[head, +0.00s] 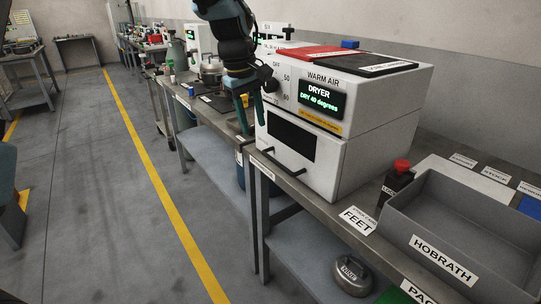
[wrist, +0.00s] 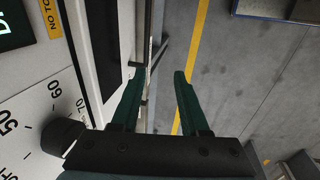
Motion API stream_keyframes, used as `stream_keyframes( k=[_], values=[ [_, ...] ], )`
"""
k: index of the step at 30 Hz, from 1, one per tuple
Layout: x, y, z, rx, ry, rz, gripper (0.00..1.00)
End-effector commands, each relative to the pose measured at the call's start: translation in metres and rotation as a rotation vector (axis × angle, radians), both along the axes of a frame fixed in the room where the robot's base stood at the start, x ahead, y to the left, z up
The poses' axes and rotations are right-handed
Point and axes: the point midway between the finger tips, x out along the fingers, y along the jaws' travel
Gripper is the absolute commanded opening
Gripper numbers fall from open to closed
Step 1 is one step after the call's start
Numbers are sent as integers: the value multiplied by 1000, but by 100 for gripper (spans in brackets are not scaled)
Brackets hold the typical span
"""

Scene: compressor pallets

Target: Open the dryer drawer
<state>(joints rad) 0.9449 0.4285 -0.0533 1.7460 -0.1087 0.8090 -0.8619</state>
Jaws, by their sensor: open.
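The dryer (head: 345,110) is a white box on the bench, with a lit green display reading "DRYER, DRY 40 degrees". Its drawer front (head: 325,165) has a dark window (head: 291,137) and looks closed. A dark bar handle (head: 282,167) runs low along the front. My gripper (head: 250,122) points down at the dryer's left front corner, open and empty. In the wrist view, the two green fingers of my gripper (wrist: 158,82) are spread wide. The dryer face fills the left, with the window (wrist: 97,45) beside the fingers. A thin bar, probably the handle (wrist: 149,55), shows beyond the fingertips, apart from them.
A knob (wrist: 63,137) on the dryer panel sits close to my left finger. A grey HOBRATH tray (head: 440,262) and a red-topped button (head: 401,166) stand to the right on the bench. The floor aisle with a yellow line (head: 150,165) in front is clear.

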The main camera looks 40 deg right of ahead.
Motion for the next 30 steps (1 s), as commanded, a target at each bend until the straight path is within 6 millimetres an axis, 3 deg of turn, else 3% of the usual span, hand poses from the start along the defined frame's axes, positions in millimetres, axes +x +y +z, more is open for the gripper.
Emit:
stream_keyframes(
  k=[1,5,21,30],
  values=[
    [-9,-13,0,-3,7,-3,45],
    [-19,-26,-2,-4,17,1,45],
    [-20,-41,-86,-3,18,2,45],
    [-20,-45,-104,-5,15,2,45]
  ],
)
